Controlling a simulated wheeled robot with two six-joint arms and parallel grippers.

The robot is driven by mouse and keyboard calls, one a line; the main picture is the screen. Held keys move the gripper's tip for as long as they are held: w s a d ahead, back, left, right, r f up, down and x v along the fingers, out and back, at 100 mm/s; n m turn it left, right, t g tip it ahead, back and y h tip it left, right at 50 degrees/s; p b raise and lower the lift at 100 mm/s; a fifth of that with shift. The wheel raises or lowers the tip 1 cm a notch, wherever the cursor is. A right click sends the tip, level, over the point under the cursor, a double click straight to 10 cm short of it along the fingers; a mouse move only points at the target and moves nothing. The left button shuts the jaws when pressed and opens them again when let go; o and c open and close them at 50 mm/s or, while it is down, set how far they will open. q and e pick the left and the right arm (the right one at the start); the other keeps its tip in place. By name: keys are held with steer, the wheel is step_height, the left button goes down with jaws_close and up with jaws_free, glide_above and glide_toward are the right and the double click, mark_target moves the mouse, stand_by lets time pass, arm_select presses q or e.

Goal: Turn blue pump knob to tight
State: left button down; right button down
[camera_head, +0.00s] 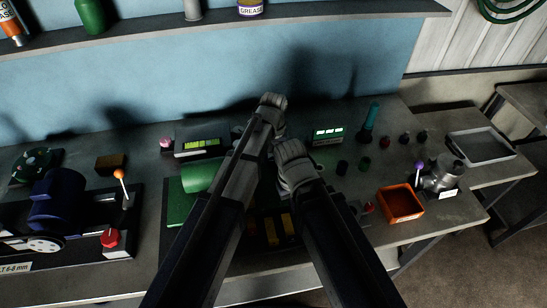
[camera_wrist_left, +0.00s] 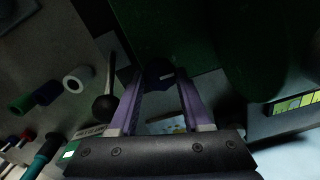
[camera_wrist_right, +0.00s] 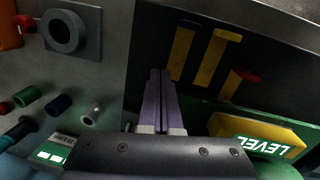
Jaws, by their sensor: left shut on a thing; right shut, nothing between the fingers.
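In the left wrist view, the fingers of my left gripper (camera_wrist_left: 158,80) stand apart with a dark blue knob (camera_wrist_left: 158,72) held between their tips, against a dark green housing (camera_wrist_left: 200,45). The knob's marking cannot be read. In the head view, my left gripper (camera_head: 271,115) is over the middle of the bench, and my arms hide the knob. My right gripper (camera_wrist_right: 160,98) is shut and empty in the right wrist view.
A green cylinder (camera_head: 201,176) and a lit display (camera_head: 198,146) are left of my arms. Another display (camera_head: 328,135), small coloured cylinders, an orange bin (camera_head: 400,204) and a metal tray (camera_head: 481,145) are to the right. A blue motor (camera_head: 55,200) stands at left. A shelf (camera_head: 200,35) runs above.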

arm_select(q)
steer(key=m, duration=0.4)
steer(key=shift+m, duration=0.3)
steer(key=m, duration=0.4)
steer(key=shift+m, duration=0.3)
steer(key=m, duration=0.4)
steer(key=shift+s, duration=0.1)
steer(key=shift+m, duration=2.2)
steer(key=c, duration=0.6)
jaws_free()
steer(key=shift+r, duration=0.1)
arm_select(e)
steer(key=shift+r, duration=0.1)
